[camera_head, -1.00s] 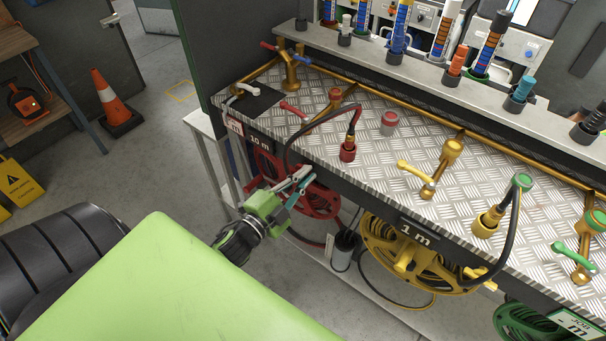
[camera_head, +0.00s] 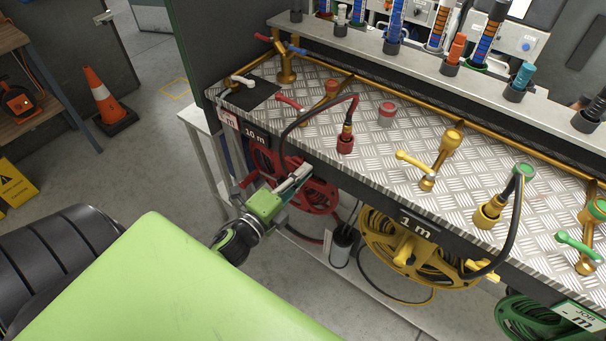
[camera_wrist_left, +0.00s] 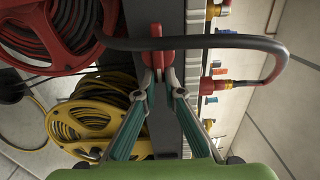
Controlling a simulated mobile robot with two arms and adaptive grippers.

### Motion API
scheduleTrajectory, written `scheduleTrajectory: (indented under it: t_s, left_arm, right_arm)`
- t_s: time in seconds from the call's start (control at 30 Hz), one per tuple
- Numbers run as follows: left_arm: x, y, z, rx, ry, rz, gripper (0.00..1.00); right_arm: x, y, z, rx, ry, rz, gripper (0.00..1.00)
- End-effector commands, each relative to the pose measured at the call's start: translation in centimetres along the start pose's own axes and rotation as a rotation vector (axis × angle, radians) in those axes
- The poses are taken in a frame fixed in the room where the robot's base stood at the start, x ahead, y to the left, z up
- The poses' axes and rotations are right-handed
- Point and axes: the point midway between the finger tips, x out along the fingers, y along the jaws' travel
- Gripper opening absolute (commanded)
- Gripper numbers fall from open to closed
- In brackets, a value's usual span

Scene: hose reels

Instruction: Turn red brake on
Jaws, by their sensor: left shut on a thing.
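The red hose reel (camera_head: 318,196) hangs under the left part of the metal-topped bench. It also shows at the upper left of the left wrist view (camera_wrist_left: 75,35). My left gripper (camera_head: 300,178) is in front of this reel, below the bench edge. In the left wrist view its fingertips (camera_wrist_left: 158,78) are shut on a small red handle, the red brake (camera_wrist_left: 155,58). A black hose crosses over the handle and hides part of it. In the head view the fingers hide the handle. My right gripper is not in view.
A black hose (camera_head: 284,140) loops from a red fitting (camera_head: 345,143) over the bench edge beside my left gripper. The yellow reel (camera_head: 405,255) hangs to the right, a green reel (camera_head: 525,322) further right. An orange cone (camera_head: 107,98) stands on the floor at left.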

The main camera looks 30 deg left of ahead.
Motion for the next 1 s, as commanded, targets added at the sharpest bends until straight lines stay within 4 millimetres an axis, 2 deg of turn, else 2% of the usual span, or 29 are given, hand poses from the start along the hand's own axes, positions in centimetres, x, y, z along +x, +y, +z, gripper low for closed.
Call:
scheduleTrajectory:
  t_s: [0.03, 0.37, 0.4, 0.47, 0.83, 1.0]
  left_arm:
    - [-0.2, 0.4, 0.6, 0.007, -0.013, 0.012, 0.0]
    - [-0.1, 0.3, 0.7, 0.01, -0.014, 0.01, 0.0]
    - [-0.1, 0.3, 0.7, 0.01, -0.014, 0.01, 0.17]
    - [-0.1, 0.3, 0.7, 0.01, -0.014, 0.01, 0.28]
    - [-0.3, 0.1, 0.3, 0.006, -0.006, 0.003, 0.28]
    - [-2.3, 0.2, 0.3, 0.005, -0.008, 0.006, 0.28]
  right_arm:
    - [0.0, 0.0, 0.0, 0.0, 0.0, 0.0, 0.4]
    - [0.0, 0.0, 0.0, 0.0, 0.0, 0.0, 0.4]
    - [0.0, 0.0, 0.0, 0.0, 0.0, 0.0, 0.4]
    - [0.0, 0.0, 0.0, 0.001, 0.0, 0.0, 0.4]
    - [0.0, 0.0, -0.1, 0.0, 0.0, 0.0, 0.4]
    - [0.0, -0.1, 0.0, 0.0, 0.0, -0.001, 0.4]
